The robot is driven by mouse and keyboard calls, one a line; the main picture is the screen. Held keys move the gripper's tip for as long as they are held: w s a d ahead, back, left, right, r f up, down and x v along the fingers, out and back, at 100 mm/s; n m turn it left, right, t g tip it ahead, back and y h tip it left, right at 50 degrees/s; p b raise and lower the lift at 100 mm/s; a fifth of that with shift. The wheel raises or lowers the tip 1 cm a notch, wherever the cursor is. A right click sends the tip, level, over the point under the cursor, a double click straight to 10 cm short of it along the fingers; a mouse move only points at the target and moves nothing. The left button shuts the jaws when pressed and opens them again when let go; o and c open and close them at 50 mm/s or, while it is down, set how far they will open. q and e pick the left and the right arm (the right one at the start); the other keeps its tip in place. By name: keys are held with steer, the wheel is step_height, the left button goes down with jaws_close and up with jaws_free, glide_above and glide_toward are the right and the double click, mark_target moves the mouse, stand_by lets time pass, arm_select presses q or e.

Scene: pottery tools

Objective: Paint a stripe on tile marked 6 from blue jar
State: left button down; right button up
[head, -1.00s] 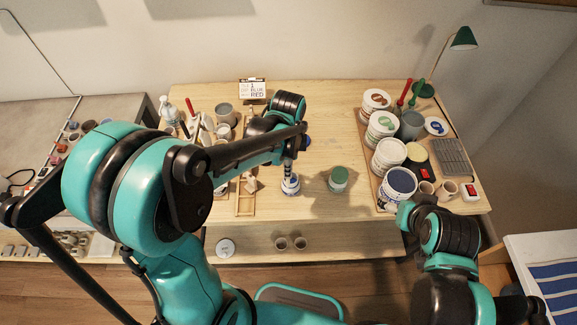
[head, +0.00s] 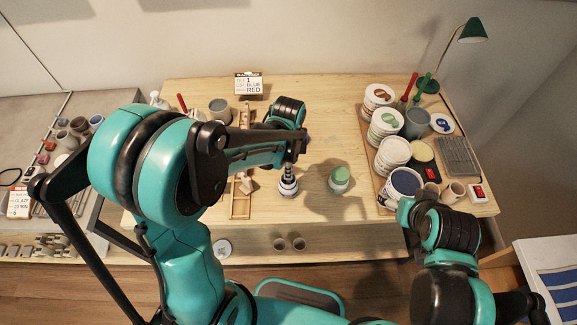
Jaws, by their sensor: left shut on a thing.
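My left gripper (head: 289,157) points down in the middle of the table, partly hidden by its own wrist. It is shut on a thin dark tool, likely a brush, whose handle is mostly hidden. The tool's lower end is at the mouth of a small white jar with blue on its label (head: 288,189). I cannot tell how deep it reaches. A bit of blue (head: 309,140) shows behind the wrist. No tile marked 6 can be made out. My right arm is at the lower right, with its gripper hidden.
White tubs (head: 393,152) and a blue-topped tub (head: 404,183) crowd a board on the right. A wooden rack (head: 240,204) lies left of the jar. A sign (head: 248,84) stands at the back. Two small cups (head: 298,244) sit on the lower shelf.

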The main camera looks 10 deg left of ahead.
arm_select(q)
steer(key=shift+s+d, duration=0.2)
steer(key=shift+w+d+p, duration=0.2)
steer(key=shift+w+p, duration=0.05)
steer(key=shift+p, duration=0.1)
steer(key=shift+w, duration=0.2)
steer(key=shift+w+a+p, duration=0.25)
steer(key=shift+a+p, duration=0.1)
steer(key=shift+a, duration=0.3)
steer(key=shift+s+a+p, duration=0.25)
steer(key=shift+s+p, duration=0.1)
steer(key=shift+p, duration=0.05)
steer(key=shift+s+b, duration=0.3)
steer(key=shift+s+d+f, duration=0.1)
steer(key=shift+s+d, duration=0.2)
steer(key=shift+d, duration=0.05)
steer(key=shift+d+b, duration=0.25)
steer(key=shift+b, duration=0.1)
steer(key=shift+w+d, duration=0.3)
steer(key=shift+w+a+b, duration=0.2)
steer(key=shift+a+b, duration=0.1)
steer(key=shift+a, duration=0.15)
